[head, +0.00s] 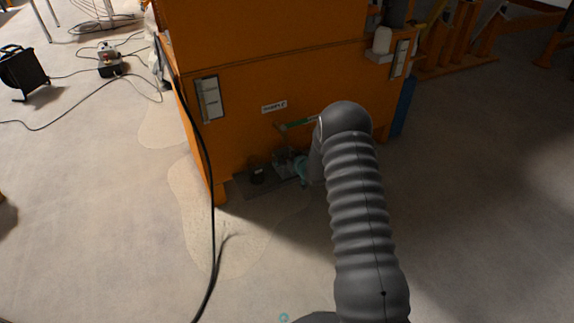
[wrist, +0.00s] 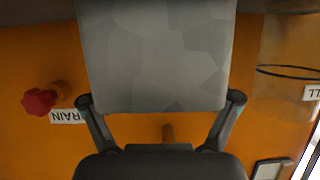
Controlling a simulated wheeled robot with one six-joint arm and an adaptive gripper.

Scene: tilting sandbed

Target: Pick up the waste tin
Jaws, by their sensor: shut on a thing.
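A grey, faceted, metallic-looking body, which I take to be the waste tin (wrist: 155,55), fills the upper middle of the wrist view. My gripper (wrist: 162,103) has one dark finger at each lower side of it and is shut on it. The tin's top edge runs up close to the picture's upper border. In the head view my grey ribbed arm reaches to the orange cabinet and hides most of the gripper. I cannot make out the tin there.
An orange cabinet (head: 240,110) stands in front of me, with a green bar (head: 297,124) and small fittings (head: 288,163) low down. A red knob (wrist: 39,102) and a see-through cylinder (wrist: 285,90) flank the tin. A black cable (head: 207,180) hangs left. Floor is open right.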

